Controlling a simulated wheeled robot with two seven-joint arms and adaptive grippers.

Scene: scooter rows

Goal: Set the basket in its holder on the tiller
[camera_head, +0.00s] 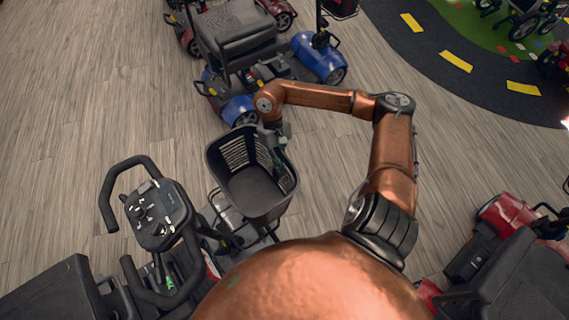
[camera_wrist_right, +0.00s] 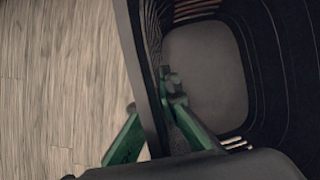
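The black basket (camera_head: 252,190), with slatted walls, is held upright and open side up to the right of the scooter tiller (camera_head: 160,212). My right gripper (camera_head: 277,138) grips its far rim. In the right wrist view the green fingers (camera_wrist_right: 165,122) lie on either side of the basket wall (camera_wrist_right: 146,75), one inside and one outside. The tiller has a dark control panel and looped black handlebars. The holder is not clearly visible; the basket covers much of the area in front of the tiller. I cannot tell whether the basket touches it. My left gripper is out of view.
A black seat (camera_head: 62,295) is at the lower left. Blue scooters (camera_head: 318,58) stand beyond the basket, and a red scooter (camera_head: 508,215) is at the right. The wooden floor (camera_head: 80,90) is clear at the upper left.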

